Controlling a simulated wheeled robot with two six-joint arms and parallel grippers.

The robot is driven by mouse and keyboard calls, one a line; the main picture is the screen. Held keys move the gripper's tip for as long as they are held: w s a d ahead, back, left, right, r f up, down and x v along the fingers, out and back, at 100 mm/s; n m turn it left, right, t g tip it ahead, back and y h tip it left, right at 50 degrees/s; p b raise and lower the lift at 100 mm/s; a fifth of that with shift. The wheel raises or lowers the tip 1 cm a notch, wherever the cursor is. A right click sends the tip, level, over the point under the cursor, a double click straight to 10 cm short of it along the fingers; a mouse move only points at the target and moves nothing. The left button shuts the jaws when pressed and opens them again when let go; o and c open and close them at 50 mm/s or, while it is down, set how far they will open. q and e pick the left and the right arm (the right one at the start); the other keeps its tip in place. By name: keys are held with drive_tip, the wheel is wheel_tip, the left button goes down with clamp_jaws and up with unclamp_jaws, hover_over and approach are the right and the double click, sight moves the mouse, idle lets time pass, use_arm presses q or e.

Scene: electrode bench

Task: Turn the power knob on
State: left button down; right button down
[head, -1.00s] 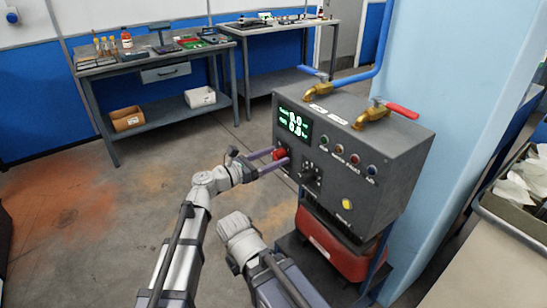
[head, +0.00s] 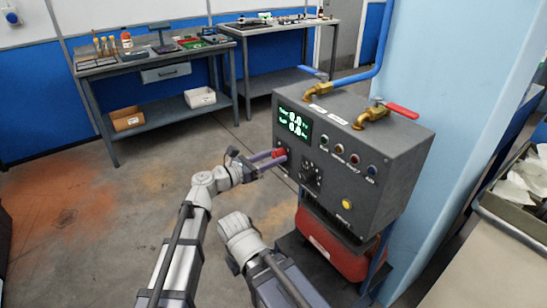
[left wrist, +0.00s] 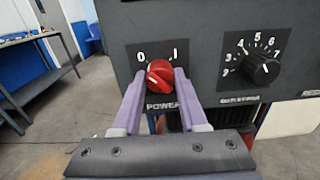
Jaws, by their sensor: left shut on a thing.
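The red power knob (left wrist: 159,73) sits on the grey control box, above the word POWER and below the marks 0 and I. My left gripper (left wrist: 154,76) is shut on it, with one purple finger against each side. Which mark the knob points at is hard to tell. In the head view the red knob (head: 279,153) shows at the tips of my left gripper (head: 274,157), on the left part of the box front (head: 330,205). My right gripper is not in view; only part of that arm shows at the bottom.
A black numbered dial (left wrist: 262,67) is close to the right of the knob. Open floor lies to the left.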

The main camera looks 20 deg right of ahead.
use_arm(q)
drive_tip(key=shift+m, duration=0.3)
drive_tip(key=m, duration=0.8)
drive_tip(key=shift+m, duration=0.3)
drive_tip(key=m, duration=0.8)
drive_tip(key=shift+m, duration=0.5)
drive_tip(key=shift+c, duration=2.2)
unclamp_jaws()
